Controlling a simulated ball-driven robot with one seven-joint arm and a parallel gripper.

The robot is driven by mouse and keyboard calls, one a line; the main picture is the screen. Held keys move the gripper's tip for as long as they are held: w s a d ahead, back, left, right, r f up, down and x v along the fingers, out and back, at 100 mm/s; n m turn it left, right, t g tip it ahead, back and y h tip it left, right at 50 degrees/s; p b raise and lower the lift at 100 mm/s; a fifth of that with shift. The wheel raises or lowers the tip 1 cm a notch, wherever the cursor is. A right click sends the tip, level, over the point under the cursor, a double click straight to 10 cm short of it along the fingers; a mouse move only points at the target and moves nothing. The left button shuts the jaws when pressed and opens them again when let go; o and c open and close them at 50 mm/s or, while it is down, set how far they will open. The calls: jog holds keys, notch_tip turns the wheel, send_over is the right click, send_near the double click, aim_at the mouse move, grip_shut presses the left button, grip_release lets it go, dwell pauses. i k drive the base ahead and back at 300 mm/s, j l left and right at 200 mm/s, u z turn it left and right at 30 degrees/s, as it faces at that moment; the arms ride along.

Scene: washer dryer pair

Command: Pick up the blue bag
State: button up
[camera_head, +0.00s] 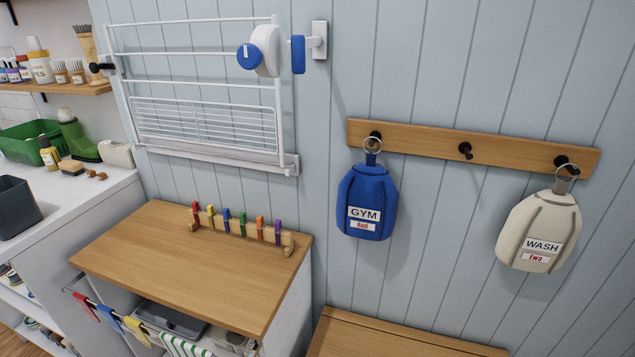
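The blue bag (367,203) hangs on the right half of the head camera view. Its metal ring loops over the left black peg (374,139) of a wooden rail (420,139) on the wall. A white label on its front reads "GYM", with a smaller red and white tag below. The bag hangs roughly upright, clear of the wooden top below it. My gripper is not in view.
A cream bag (540,231) labelled "WASH" hangs on the right peg; the middle peg (465,149) is empty. A wooden counter (170,255) holds a rack of coloured clothespins (241,228). A white drying rack (205,120) is on the wall. A wooden top (390,338) lies below the bag.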

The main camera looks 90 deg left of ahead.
aim_at(366, 208)
jog(key=u, duration=2)
